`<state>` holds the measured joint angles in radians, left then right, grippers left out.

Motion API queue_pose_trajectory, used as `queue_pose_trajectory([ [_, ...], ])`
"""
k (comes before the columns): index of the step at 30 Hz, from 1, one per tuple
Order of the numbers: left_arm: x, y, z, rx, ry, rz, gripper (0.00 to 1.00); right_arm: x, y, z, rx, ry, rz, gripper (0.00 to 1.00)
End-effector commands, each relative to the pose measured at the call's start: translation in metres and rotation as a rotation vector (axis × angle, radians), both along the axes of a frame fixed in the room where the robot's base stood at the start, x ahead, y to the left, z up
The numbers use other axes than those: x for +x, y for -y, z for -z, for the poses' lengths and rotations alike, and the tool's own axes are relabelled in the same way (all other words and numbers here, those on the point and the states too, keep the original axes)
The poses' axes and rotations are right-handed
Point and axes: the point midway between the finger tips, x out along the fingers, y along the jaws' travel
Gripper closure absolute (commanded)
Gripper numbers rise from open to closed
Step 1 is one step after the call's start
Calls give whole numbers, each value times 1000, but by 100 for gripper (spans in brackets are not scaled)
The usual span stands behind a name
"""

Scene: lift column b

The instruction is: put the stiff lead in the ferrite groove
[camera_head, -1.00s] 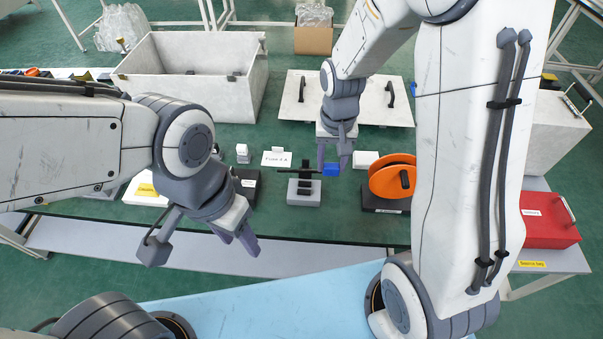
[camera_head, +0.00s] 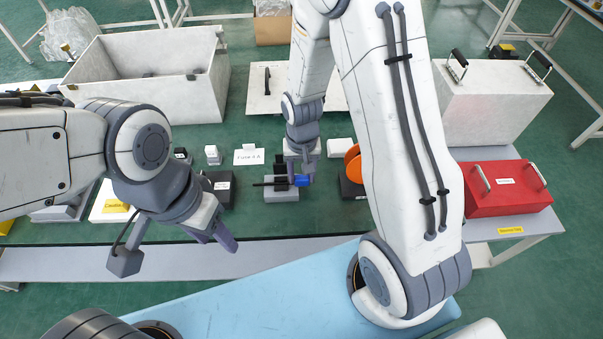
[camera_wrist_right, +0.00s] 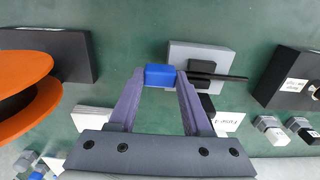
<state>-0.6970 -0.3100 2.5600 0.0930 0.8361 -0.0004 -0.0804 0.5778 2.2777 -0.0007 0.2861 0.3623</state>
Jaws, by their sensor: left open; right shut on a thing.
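The stiff lead has a blue end block (camera_head: 302,181) and a thin black rod (camera_head: 262,184); both also show in the right wrist view, the block (camera_wrist_right: 159,75) and the rod (camera_wrist_right: 234,77). My right gripper (camera_head: 300,172) is shut on the blue block. The rod crosses the black ferrite (camera_wrist_right: 201,69) on its grey base (camera_head: 281,196). A black part stands up behind the rod (camera_head: 280,168). I cannot tell whether the rod lies in the groove or just above it. My left gripper (camera_head: 217,238) is open and empty, left of and nearer than the ferrite.
An orange spool (camera_head: 352,165) on a dark base stands to the right. A white label card (camera_head: 248,156) and a dark box (camera_head: 220,188) are to the left. A white bin (camera_head: 150,85) stands behind left, a red case (camera_head: 505,188) far right. The front green table strip is clear.

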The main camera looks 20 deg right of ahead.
Motion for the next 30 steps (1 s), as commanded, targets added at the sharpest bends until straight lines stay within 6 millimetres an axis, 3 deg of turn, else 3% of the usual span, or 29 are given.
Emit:
queue_pose_trajectory([
  [8,0,0,3,0,0,0,50,0,-1,4,0,0,-1,100],
  [9,0,0,2,0,0,0,50,0,-1,3,0,1,-1,44],
  [11,0,0,2,0,0,0,50,0,-1,3,0,1,-1,21],
  [23,0,0,1,0,0,0,50,1,-1,2,1,1,-2,21],
  [30,0,0,-2,0,0,0,50,2,-1,-24,1,8,-2,21],
])
